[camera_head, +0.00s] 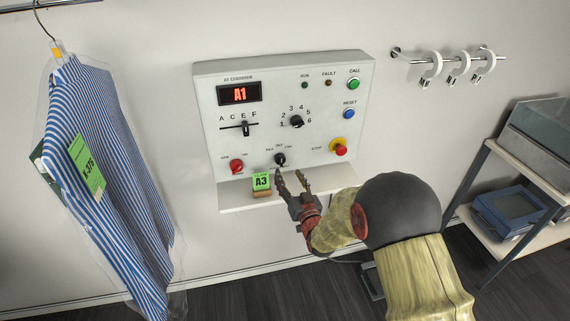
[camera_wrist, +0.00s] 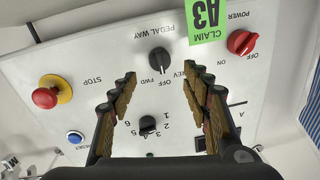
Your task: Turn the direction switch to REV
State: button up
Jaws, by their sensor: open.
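The direction switch (camera_head: 280,159) is a black rotary knob low on the white control panel (camera_head: 330,85), with REV to its left and FWD to its right. In the wrist view, which shows the panel upside down, the knob (camera_wrist: 159,61) is under the lettering PEDAL WAY. Its grip bar looks roughly vertical, between the REV and FWD labels; the exact setting is too small to tell. My gripper (camera_head: 289,175) is open and empty just below and in front of the knob. In the wrist view the knob shows between the fingertips (camera_wrist: 159,73); I see no contact.
A red power knob (camera_head: 237,166) is left of the switch, a red stop button (camera_head: 340,149) right. A green A3 claim tag (camera_head: 262,182) stands on the ledge (camera_head: 235,200) near my fingers. A numbered selector (camera_head: 297,121) is above. A bagged striped shirt (camera_head: 110,170) hangs left.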

aim_at(282, 163)
jog(key=b+x, duration=0.1)
jog(key=x, duration=0.6)
jog(key=shift+w+a+f, duration=0.1)
jog(key=shift+w, duration=0.15)
jog(key=c, duration=1.2)
jog(key=shift+o, duration=0.2)
